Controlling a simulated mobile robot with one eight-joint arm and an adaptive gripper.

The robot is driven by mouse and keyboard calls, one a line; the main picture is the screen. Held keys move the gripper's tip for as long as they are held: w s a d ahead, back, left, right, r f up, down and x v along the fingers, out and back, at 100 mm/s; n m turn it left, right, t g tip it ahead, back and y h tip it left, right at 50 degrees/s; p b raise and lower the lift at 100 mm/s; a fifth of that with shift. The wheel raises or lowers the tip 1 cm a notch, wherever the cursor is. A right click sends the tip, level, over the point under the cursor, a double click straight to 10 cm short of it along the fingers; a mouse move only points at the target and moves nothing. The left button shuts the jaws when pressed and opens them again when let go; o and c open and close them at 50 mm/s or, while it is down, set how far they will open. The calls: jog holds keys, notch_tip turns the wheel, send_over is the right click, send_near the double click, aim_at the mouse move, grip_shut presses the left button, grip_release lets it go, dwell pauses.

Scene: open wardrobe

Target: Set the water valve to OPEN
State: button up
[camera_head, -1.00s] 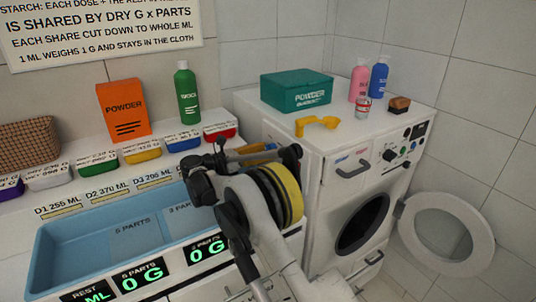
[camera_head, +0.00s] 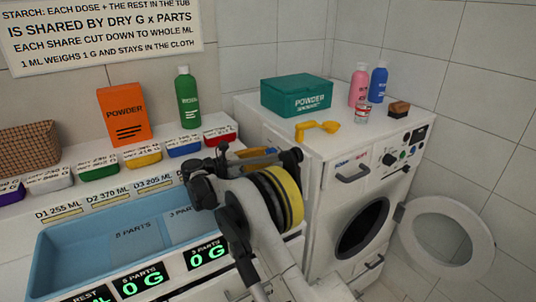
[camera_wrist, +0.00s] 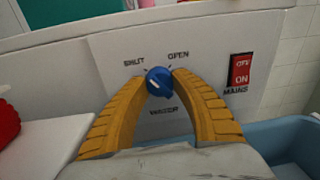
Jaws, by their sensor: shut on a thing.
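The water valve is a small blue knob (camera_wrist: 160,82) on a pale panel, under the printed words SHUT on the left and OPEN on the right, with WATER below. A pale mark shows on the knob's left part, toward the SHUT side. My gripper (camera_wrist: 160,84) has its two yellow fingers closed on the knob, one on each side. In the head view, the yellow fingers (camera_head: 257,154) are partly visible behind my wrist, beside the washing machine (camera_head: 335,160). The knob is hidden in that view.
A red MAINS switch (camera_wrist: 240,70) sits right of the knob. A blue tub (camera_head: 75,240) is at the left, with small labelled boxes behind it. A teal powder box (camera_head: 297,95) and yellow scoop (camera_head: 318,128) sit on the washer. Its round door (camera_head: 440,235) hangs open.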

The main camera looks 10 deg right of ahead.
jog(key=m+p, duration=0.1)
jog(key=m, duration=0.4)
jog(key=shift+r+p, duration=0.15)
jog(key=shift+p, duration=0.2)
jog(key=m+p, duration=0.1)
jog(key=m, duration=0.3)
jog(key=shift+m, duration=0.3)
jog(key=o, duration=1.2)
jog(key=v, duration=1.2)
jog(key=shift+s+r, duration=0.1)
jog(key=shift+s, duration=0.05)
